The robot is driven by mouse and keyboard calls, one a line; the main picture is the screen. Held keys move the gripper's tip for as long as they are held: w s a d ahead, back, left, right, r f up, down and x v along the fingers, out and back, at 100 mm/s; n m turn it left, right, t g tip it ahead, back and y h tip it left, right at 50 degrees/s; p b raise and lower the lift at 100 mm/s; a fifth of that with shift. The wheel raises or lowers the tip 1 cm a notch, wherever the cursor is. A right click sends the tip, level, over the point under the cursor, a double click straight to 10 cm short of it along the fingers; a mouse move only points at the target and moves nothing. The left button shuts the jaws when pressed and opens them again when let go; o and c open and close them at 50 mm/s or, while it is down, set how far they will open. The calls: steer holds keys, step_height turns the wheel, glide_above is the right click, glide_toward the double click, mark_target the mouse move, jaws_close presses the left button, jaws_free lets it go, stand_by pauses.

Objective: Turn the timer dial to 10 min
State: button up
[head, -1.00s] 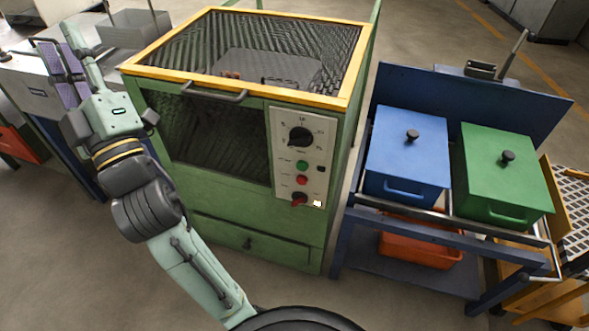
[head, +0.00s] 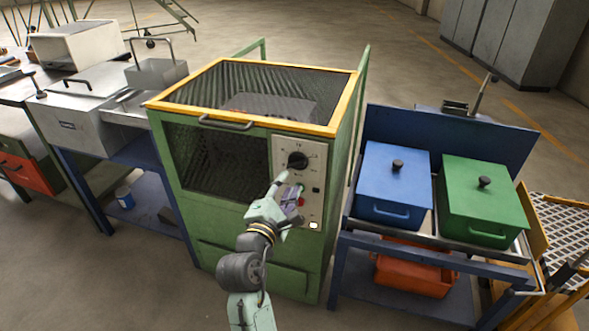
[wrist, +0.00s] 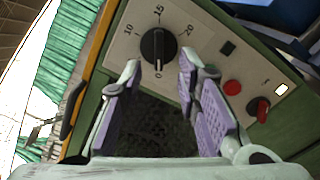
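The timer dial (head: 298,159) is a round black knob on the pale control panel of the green furnace. In the wrist view the dial (wrist: 157,48) shows a black grip bar and a white line that appears to point down, toward the 0 mark. My gripper (head: 287,185) is just below the dial in the head view. In the wrist view my gripper (wrist: 160,65) is open, its purple-padded fingers apart, tips near the dial's lower sides. Nothing is held; contact with the dial cannot be told.
A red button (wrist: 232,87), a red knob (wrist: 260,107) and a black switch (wrist: 228,47) are on the panel, right of my fingers. The furnace handle (head: 226,124) juts out at the left. A blue box (head: 393,180) and a green box (head: 482,205) stand on a cart at right.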

mark_target(296, 167)
steer(key=p+x, duration=0.1)
steer(key=x, duration=0.6)
steer(key=shift+c, duration=0.4)
jaws_close()
